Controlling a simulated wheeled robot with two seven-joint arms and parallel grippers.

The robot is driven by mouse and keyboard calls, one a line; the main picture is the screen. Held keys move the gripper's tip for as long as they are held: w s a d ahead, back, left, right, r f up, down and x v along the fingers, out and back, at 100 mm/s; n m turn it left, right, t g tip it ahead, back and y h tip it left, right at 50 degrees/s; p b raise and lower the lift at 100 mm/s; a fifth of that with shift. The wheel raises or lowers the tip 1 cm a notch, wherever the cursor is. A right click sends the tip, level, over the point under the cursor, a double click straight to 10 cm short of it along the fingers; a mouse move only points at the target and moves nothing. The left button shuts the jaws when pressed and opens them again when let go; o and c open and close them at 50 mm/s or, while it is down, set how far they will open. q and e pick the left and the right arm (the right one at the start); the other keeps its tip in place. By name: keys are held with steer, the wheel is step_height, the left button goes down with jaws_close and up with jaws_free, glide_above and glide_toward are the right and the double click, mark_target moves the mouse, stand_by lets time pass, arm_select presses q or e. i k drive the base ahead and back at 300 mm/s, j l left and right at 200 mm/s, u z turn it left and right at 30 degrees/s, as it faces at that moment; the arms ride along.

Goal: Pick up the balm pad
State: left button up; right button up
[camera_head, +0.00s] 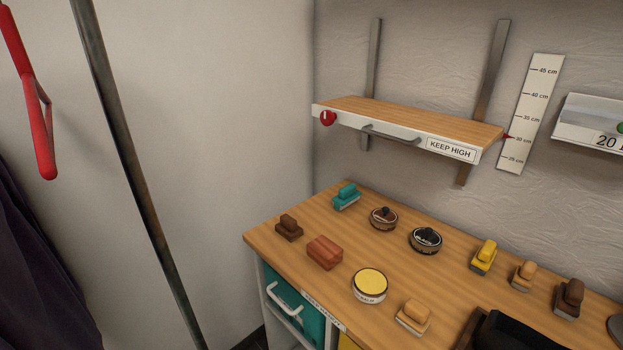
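Several small pads or brushes with raised grips stand on the wooden bench top, and no label on them is readable. A yellow one (483,257) is at the right. It matches the yellow filling of the round open tin (370,284), whose label seems to read "balm". Two tan ones (523,275) (413,317) are at the right and near the front edge. I cannot tell for certain which is the balm pad. Neither of my grippers is in view.
The bench top (452,281) also holds a teal pad (346,197), brown brushes (288,228) (569,298), a reddish block (324,252), two dark tins (384,218) (425,240) and a black object (520,332). A wall shelf (410,118) overhangs the back. A metal pole (130,160) stands left.

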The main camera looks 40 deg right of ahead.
mark_target(414, 317)
steer(key=z, duration=1.9)
